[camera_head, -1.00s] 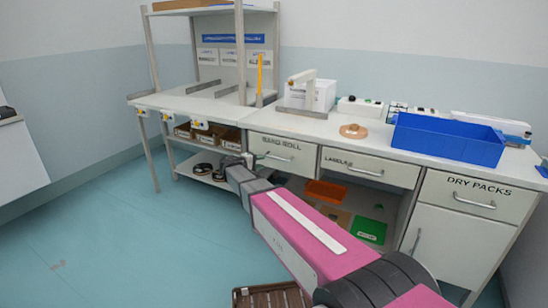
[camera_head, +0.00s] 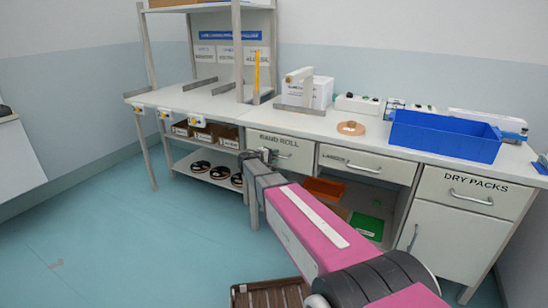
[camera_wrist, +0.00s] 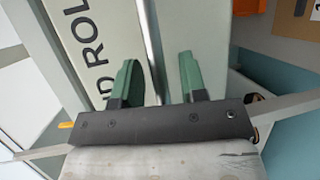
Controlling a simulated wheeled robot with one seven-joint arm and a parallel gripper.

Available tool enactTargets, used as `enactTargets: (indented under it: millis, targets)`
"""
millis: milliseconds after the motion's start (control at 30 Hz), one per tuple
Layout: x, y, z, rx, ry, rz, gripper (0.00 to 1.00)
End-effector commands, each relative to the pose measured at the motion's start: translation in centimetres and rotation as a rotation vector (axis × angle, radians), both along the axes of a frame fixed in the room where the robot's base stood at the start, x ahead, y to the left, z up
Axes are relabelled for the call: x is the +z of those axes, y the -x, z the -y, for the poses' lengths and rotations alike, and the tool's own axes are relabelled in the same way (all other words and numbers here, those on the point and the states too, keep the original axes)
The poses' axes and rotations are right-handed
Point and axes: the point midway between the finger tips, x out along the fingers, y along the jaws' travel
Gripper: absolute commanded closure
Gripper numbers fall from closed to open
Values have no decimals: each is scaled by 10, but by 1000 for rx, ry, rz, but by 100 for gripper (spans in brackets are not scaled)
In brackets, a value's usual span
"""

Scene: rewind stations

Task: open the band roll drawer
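The band roll drawer (camera_head: 302,147) is a pale front under the bench top, with its label readable and a bar handle (camera_head: 285,155). It looks shut, flush with the bench front. My gripper (camera_head: 269,155) is in front of the left part of this drawer, near the handle. In the wrist view, my gripper (camera_wrist: 157,80) has its two green fingers apart. The silver handle bar (camera_wrist: 150,45) runs between them, nearer the left finger, with a gap to the right one. The drawer front (camera_wrist: 105,30) with part of its lettering fills the upper left.
A labels drawer (camera_head: 392,168) and a dry packs drawer (camera_head: 475,188) are to the right. A blue bin (camera_head: 440,140) and a tan roll (camera_head: 351,128) sit on the bench top. A brown crate (camera_head: 268,296) is on the floor. The floor to the left is clear.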

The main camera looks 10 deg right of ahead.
Motion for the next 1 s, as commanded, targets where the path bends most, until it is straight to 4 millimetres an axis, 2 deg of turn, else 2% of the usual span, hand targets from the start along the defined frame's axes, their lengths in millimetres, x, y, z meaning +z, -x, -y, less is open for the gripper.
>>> enactTargets:
  millis: [167, 200, 267, 300, 533, 667, 867, 1000]
  targets:
    - [0, 0, 0, 0, 0, 0, 61]
    - [0, 0, 0, 0, 0, 0, 68]
    - [0, 0, 0, 0, 0, 0, 87]
    - [0, 0, 0, 0, 0, 0, 100]
    - [0, 2, -1, 0, -1, -1, 100]
    - [0, 9, -6, 1, -1, 0, 100]
    - [1, 37, -25, 2, -1, 0, 100]
    - [1, 66, -45, 2, -2, -1, 100]
